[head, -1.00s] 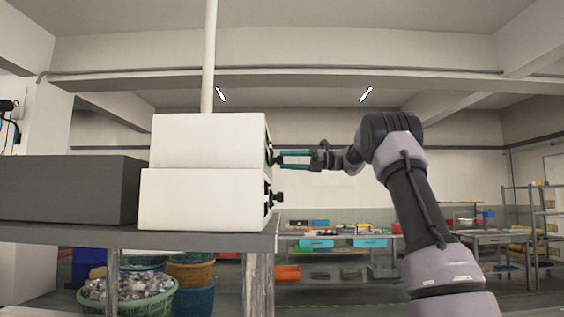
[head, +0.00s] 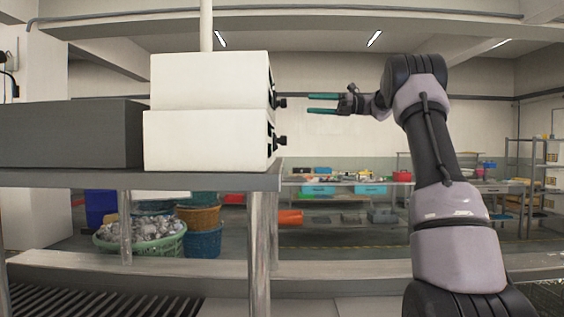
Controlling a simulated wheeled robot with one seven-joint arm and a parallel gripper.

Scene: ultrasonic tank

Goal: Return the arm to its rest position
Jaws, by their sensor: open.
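My gripper (head: 312,104) is at the end of my raised arm, right of the stacked white boxes. Its two teal fingers point left and are apart, with nothing between them. A gap separates the fingertips from the upper white box (head: 208,80). That box has a black knob (head: 281,102) on its right face. The lower white box (head: 206,141) has another black knob (head: 281,140). The insides of the boxes and most of their right faces are hidden from this angle.
The boxes and a dark grey box (head: 72,134) stand on a table (head: 60,180) with metal legs. Baskets (head: 140,245) sit beneath it. Workbenches (head: 340,182) and shelves (head: 527,180) stand far back. The air around my gripper is clear.

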